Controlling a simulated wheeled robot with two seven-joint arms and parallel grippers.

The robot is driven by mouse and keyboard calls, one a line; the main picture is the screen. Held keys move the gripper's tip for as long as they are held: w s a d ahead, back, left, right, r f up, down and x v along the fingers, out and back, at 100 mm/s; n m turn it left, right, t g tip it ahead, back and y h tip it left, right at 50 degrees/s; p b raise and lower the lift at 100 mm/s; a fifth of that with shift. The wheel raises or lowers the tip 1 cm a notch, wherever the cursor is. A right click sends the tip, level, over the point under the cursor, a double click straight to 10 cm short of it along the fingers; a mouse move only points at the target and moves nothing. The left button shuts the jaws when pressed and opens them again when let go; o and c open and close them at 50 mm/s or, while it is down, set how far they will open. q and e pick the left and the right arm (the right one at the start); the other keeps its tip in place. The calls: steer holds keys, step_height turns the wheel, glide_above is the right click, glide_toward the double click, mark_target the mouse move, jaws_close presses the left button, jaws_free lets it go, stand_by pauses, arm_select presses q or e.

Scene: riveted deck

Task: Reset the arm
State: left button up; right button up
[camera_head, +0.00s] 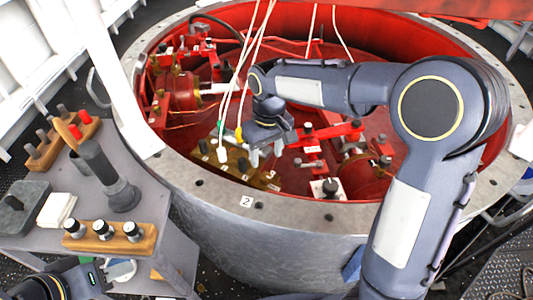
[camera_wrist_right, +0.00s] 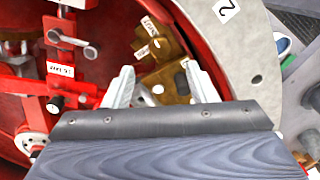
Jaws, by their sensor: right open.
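My right arm reaches in from the right over the round red-lined well (camera_head: 345,28). My right gripper (camera_head: 267,153) points down inside the well, above a brass bracket (camera_head: 240,165), with its fingers apart. In the right wrist view the right gripper (camera_wrist_right: 158,72) is open, with nothing between its fingers, and the brass bracket (camera_wrist_right: 170,84) lies beyond the fingertips. I cannot tell whether they touch it. Part of my left gripper (camera_head: 85,278) shows at the bottom left, low beside the grey table; its fingers are not clear.
White and yellow-tipped cables (camera_head: 228,110) hang close to the right gripper. Red valves and pipes (camera_head: 325,135) crowd the well. The grey rim (camera_head: 300,211) surrounds it. The side table (camera_head: 165,205) holds a dark flashlight-like tool (camera_head: 105,175) and wooden blocks with knobs (camera_head: 110,236).

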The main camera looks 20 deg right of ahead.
steer(key=s+d+r+m+t+y+p, duration=0.25)
steer(key=s+d+r, duration=0.45)
steer(key=s, duration=0.4)
steer(key=s+m+t+p, duration=0.1)
steer(key=s+m+t, duration=0.1)
steer(key=s, duration=0.9)
steer(key=shift+s+f+t+y, duration=0.15)
steer(key=shift+f+t+y, duration=0.1)
steer(key=shift+t+y, duration=0.3)
steer(key=shift+m, duration=0.25)
